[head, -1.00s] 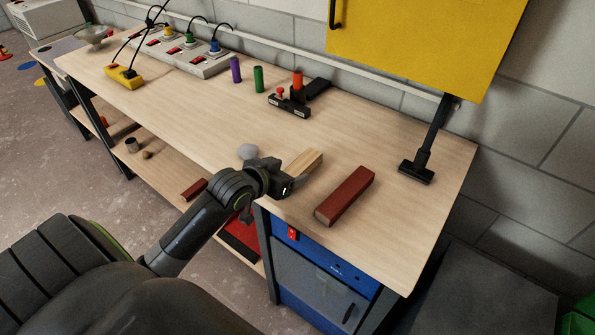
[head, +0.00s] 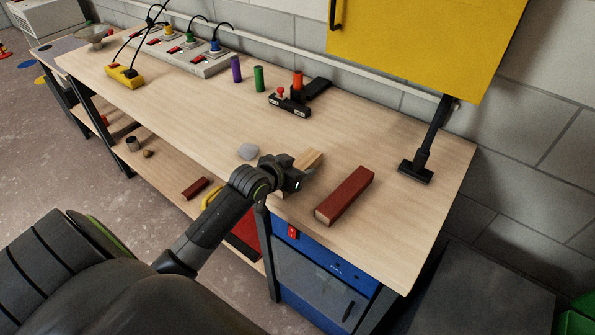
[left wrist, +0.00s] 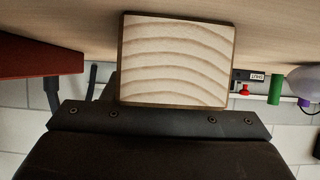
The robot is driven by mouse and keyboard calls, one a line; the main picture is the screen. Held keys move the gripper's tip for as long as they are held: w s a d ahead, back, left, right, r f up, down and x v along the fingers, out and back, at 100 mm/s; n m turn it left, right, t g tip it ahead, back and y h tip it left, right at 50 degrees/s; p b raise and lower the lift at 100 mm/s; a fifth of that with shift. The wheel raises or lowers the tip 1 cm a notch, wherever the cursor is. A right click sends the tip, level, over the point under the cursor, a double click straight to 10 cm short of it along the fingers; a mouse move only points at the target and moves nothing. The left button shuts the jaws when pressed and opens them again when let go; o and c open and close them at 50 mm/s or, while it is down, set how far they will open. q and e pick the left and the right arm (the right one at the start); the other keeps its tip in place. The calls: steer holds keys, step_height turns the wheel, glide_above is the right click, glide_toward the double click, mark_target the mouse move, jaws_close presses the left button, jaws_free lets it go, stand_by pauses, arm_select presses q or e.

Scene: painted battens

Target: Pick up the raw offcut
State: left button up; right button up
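The raw offcut (head: 312,158) is a short block of bare, pale wood on the workbench near its front edge. In the left wrist view its end face (left wrist: 178,60), with curved grain, fills the upper middle, close to the gripper body. My left gripper (head: 294,174) is at the offcut's near end and partly covers it in the head view. The fingers are mostly hidden, so I cannot tell whether they are open or closed on the wood. My right gripper is not in view.
A red-painted batten (head: 345,195) lies just right of the offcut. A grey rounded lump (head: 248,151) is to its left. A black stand (head: 416,172), black clamp-like tool (head: 290,105), coloured cylinders (head: 259,79) and power strip (head: 180,50) stand farther back. The bench's middle is clear.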

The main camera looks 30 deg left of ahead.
arm_select(q)
steer(key=c, duration=0.7)
steer(key=shift+r, duration=0.1)
steer(key=shift+c, duration=0.2)
